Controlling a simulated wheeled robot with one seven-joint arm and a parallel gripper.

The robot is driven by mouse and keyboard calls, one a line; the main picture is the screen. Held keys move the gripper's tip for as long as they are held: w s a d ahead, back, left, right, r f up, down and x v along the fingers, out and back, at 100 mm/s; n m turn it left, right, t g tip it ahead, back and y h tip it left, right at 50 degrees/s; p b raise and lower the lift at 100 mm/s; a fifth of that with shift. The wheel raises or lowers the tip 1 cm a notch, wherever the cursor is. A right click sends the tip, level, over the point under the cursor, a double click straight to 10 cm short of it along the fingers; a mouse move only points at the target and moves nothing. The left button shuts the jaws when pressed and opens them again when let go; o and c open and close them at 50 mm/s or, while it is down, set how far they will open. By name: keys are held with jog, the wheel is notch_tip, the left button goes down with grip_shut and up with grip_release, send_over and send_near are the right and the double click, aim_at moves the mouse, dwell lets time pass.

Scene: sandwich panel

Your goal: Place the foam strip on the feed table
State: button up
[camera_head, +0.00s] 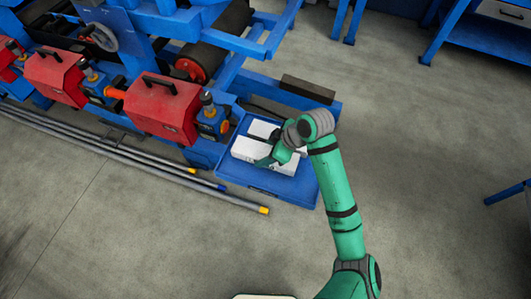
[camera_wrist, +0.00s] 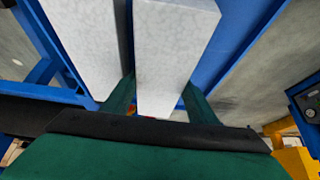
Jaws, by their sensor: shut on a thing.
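My gripper (camera_head: 266,161) is over the blue tray (camera_head: 262,196) in the head view. In the wrist view its two green fingers (camera_wrist: 158,92) stand on either side of a white foam strip (camera_wrist: 174,45), shut on it. A second white foam strip (camera_wrist: 84,38) lies alongside on the left, with a narrow gap between them. In the head view white foam (camera_head: 246,150) shows in the tray, partly hidden by my gripper and wrist. I cannot tell whether the held strip is clear of the tray. I cannot clearly pick out the feed table.
A blue machine with rollers (camera_head: 205,52) and red boxes (camera_head: 163,106) stands left of and behind the tray. Long metal bars (camera_head: 130,155) with coloured ends lie at the left. Blue benches (camera_head: 485,40) stand at the back right.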

jog(key=shift+f, duration=0.3)
jog(key=shift+f, duration=0.15)
jog(key=o, duration=0.8)
jog(key=shift+o, duration=0.2)
jog(key=shift+w, duration=0.1)
